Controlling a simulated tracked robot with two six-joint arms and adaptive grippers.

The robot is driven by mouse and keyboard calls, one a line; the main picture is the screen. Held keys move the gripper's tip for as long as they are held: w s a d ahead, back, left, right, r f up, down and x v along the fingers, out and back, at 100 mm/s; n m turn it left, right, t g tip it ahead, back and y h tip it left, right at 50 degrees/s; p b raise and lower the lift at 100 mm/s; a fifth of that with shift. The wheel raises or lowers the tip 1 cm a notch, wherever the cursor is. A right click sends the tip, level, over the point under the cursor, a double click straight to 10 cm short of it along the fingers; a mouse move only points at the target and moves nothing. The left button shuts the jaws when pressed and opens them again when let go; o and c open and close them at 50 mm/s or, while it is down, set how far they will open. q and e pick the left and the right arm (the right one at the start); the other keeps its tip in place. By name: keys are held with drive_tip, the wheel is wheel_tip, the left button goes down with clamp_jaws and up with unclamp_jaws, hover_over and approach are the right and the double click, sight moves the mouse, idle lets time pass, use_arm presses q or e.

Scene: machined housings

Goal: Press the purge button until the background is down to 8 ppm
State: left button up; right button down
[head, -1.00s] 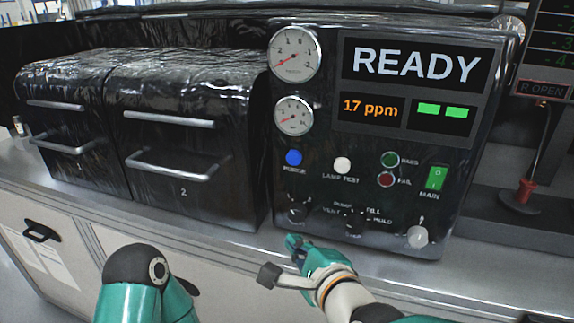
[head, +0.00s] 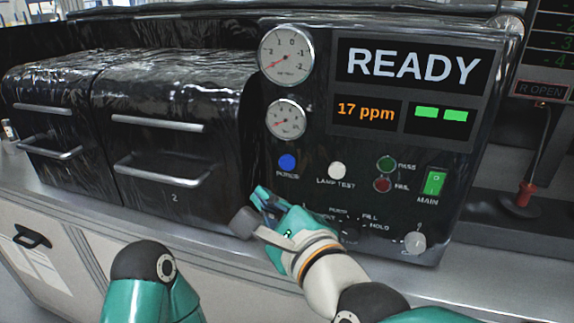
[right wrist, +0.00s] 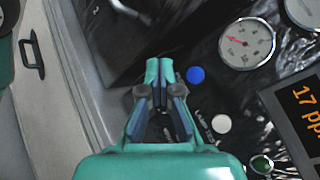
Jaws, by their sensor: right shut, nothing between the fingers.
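The blue purge button (head: 287,162) is on the left of the black control panel, below the gauges. It also shows in the right wrist view (right wrist: 196,75), just right of the fingertips. The orange display (head: 366,111) reads 17 ppm, and the large display (head: 413,64) reads READY. My right gripper (head: 262,197) is below and slightly left of the button, apart from it in the picture. In the right wrist view its fingers (right wrist: 160,68) are shut and empty. In the head view, my left arm shows at the bottom left, but its gripper is not visible.
A white lamp test button (head: 337,170) sits right of the purge button. The green main switch (head: 434,183) and a white-tipped lever (head: 414,243) are farther right. Knobs lie below, partly behind my right gripper. Two black drawer units (head: 176,120) stand at left.

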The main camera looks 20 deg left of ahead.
sight(287, 163)
drive_tip(key=w+b, duration=0.1)
drive_tip(key=w, duration=0.2)
drive_tip(key=w+b, duration=0.2)
drive_tip(key=w, duration=0.2)
drive_tip(key=shift+w+d, duration=0.2)
drive_tip(key=shift+w, duration=0.05)
idle(1.2)
drive_tip(key=shift+w+f+b, duration=0.1)
drive_tip(key=shift+w+b, duration=0.2)
drive_tip(key=shift+b, duration=0.35)
drive_tip(key=shift+w, duration=0.1)
